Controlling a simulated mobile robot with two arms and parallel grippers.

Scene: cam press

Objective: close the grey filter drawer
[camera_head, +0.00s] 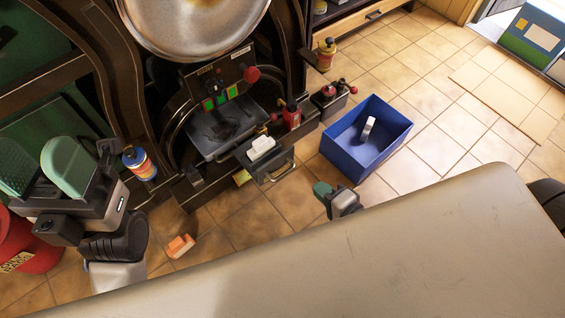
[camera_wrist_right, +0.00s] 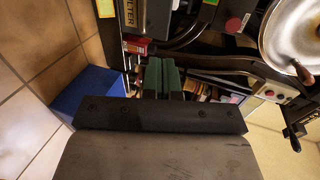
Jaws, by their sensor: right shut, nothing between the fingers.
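The grey filter drawer (camera_head: 268,168) sticks out from the front of the dark machine, below the black tray, with a handle on its front and a white block (camera_head: 262,147) in it. In the right wrist view, a grey panel marked FILTER (camera_wrist_right: 130,14) shows at the top edge, partly cut off. My right gripper (camera_head: 322,190) is shut and empty, to the right of the drawer front and apart from it. Its green fingers (camera_wrist_right: 162,75) are together in the wrist view. My left gripper (camera_head: 42,165) is open and empty at the far left, away from the drawer.
A blue bin (camera_head: 350,160) with a pale object inside stands on the tiled floor right of the drawer. A red bottle (camera_head: 291,114) stands beside the drawer. An orange-and-white block (camera_head: 181,246) lies on the floor. A large pale surface (camera_head: 400,250) fills the lower foreground.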

